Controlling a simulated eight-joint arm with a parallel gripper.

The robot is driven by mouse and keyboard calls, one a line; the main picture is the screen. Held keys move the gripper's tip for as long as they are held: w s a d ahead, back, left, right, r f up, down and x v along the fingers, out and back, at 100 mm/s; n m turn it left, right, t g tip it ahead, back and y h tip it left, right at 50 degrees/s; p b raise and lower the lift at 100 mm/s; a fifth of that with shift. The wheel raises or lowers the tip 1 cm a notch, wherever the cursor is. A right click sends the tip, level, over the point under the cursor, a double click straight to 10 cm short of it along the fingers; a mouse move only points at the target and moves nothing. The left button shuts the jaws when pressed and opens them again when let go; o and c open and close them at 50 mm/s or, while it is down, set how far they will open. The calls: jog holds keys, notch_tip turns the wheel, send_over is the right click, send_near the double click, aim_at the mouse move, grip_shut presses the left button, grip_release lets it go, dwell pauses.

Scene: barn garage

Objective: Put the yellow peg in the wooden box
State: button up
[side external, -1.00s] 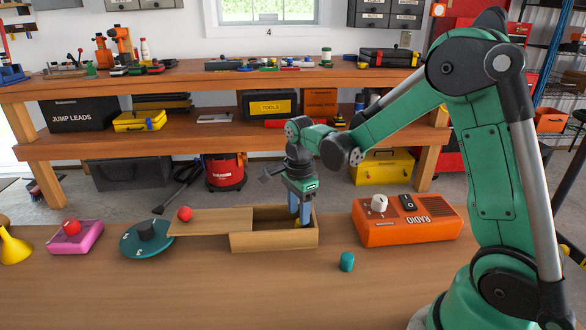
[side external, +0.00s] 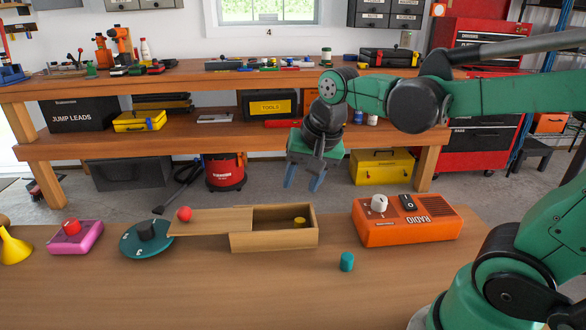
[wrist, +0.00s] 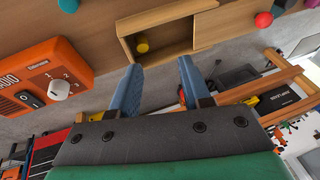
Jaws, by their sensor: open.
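The yellow peg (side external: 299,222) lies inside the open part of the wooden box (side external: 273,241), near its right end. In the wrist view the yellow peg (wrist: 142,47) also shows inside the wooden box (wrist: 165,53). The box's sliding lid (side external: 210,221) is drawn out to the left, with a red knob (side external: 184,214) on it. My gripper (side external: 302,186) is open and empty, above and behind the box, clear of it. Its blue fingers (wrist: 158,80) are spread apart in the wrist view.
An orange radio (side external: 408,222) stands right of the box. A teal cylinder (side external: 347,262) stands in front. The front of the table is clear.

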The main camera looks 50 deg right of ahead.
jog(key=s+a+n+t, duration=0.1)
jog(key=n, duration=0.2)
jog(key=s+f+n+t, duration=0.1)
jog(key=n, duration=0.2)
jog(key=s+a+n+t, duration=0.1)
jog(key=n, duration=0.2)
jog(key=shift+s+a+f, duration=0.1)
jog(key=shift+a+f, duration=0.15)
jog(key=shift+a, duration=0.1)
jog(key=shift+o, duration=1.1)
jog(key=o, duration=0.4)
jog(key=shift+a+r+n, duration=0.2)
jog(key=shift+r+n, duration=0.15)
jog(key=shift+n, duration=0.05)
jog(key=shift+o, duration=1.3)
jog(key=a+r+n+g, duration=0.3)
jog(key=r+n+g, duration=0.1)
jog(key=r, duration=0.3)
jog(key=shift+w+a+n+h, duration=0.15)
jog(key=shift+w+n+h, duration=0.15)
jog(key=shift+w, duration=0.05)
notch_tip(320, 180, up, 8)
jog(key=s+a+r+n+g+h, duration=0.1)
jog(key=s+a+n+g+h, duration=0.1)
jog(key=a+n+g+h, duration=0.15)
jog(key=x, duration=1)
jog(key=shift+s+d+n+g, duration=0.3)
jog(key=shift+n+g, duration=0.05)
jog(key=shift+n, duration=0.1)
